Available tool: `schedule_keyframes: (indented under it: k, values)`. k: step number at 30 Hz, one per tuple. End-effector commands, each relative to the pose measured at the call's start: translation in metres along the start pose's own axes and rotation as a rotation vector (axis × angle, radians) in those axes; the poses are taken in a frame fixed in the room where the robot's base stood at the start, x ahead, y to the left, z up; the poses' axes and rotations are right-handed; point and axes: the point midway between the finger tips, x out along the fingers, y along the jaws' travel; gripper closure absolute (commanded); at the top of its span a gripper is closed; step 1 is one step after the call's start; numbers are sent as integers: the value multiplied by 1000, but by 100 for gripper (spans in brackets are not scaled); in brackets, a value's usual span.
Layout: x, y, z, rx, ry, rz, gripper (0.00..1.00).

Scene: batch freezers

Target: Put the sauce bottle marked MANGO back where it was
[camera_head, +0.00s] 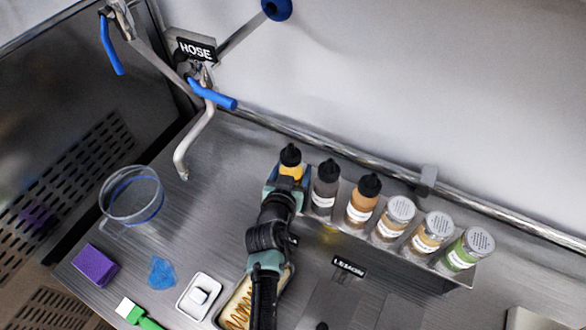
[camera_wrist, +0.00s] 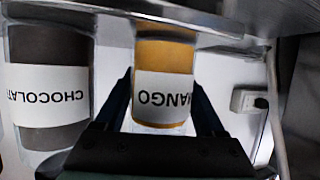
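The MANGO bottle (camera_head: 291,171), yellow-orange with a black cap, is upright at the left end of the bottle row. In the wrist view the bottle (camera_wrist: 164,65) appears upside down, its MANGO label facing me. My gripper (camera_head: 287,180) reaches it from the front. Its two fingers (camera_wrist: 163,85) lie against both sides of the bottle, so it looks shut on it. The bottle's base is by the metal rack (camera_head: 400,258); whether it rests on the rack floor I cannot tell.
The dark CHOCOLATE bottle (camera_wrist: 48,85) is close beside it; it also shows in the head view (camera_head: 325,188). An orange bottle (camera_head: 362,201) and several lidded jars (camera_head: 432,233) follow rightward. A glass jug (camera_head: 132,196), purple sponge (camera_head: 95,264) and hose tap (camera_head: 195,140) are left.

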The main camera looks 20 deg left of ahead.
Motion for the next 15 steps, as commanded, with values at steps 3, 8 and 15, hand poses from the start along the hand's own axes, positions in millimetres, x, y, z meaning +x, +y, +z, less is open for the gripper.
schedule_keyframes:
  k: [3,8,15]
  values:
    - [0,0,0,0,-1,0,18]
    - [0,0,0,0,-1,0,18]
    - [-6,0,-3,-2,-1,0,18]
